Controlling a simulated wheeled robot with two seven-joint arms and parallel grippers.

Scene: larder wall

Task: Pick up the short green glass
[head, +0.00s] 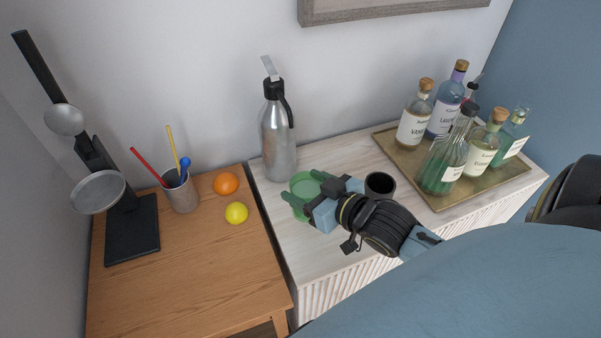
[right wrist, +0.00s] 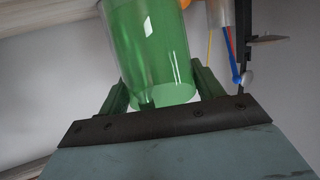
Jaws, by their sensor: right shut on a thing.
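The short green glass (head: 304,184) is on or just above the white cabinet top in the head view, partly hidden by my gripper. My right gripper (head: 304,190) reaches it from the right and is shut on it. In the right wrist view the green glass (right wrist: 150,45) fills the upper middle, between the two green fingers of my right gripper (right wrist: 160,95). I cannot tell whether the glass touches the cabinet top. My left gripper is not in view.
A steel siphon bottle (head: 278,140) stands close behind the glass. A dark cup (head: 379,186) stands just right of my gripper. A brass tray (head: 405,165) holds several bottles. On the wooden table (head: 190,270) are an orange (head: 226,183), a lemon (head: 236,213) and a straw cup (head: 182,195).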

